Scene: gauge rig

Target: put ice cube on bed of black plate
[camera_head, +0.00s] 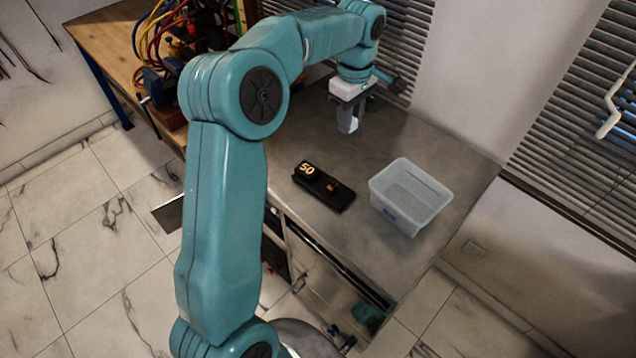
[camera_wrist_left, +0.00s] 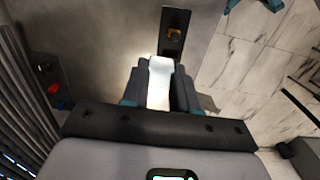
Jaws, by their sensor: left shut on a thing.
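My left gripper (camera_head: 349,124) hangs over the grey bench top, behind the black plate and apart from it in the head view. In the left wrist view its dark fingers (camera_wrist_left: 159,76) are shut on a whitish ice cube (camera_wrist_left: 159,82). The fingers partly cover the cube's sides, and I cannot make it out clearly in the head view. The black plate (camera_head: 335,196) lies flat on the bench, with a yellow "50" at one end and a small orange-yellow part on its bed. It also shows in the left wrist view (camera_wrist_left: 175,19), beyond the fingertips. My right gripper is not in view.
A clear plastic bin (camera_head: 411,197) stands on the grey bench (camera_head: 445,150), right of the black plate. Coloured cables (camera_head: 172,25) and a blue vise (camera_head: 158,84) are on the wooden bench at back left. Window blinds (camera_head: 575,110) border the back.

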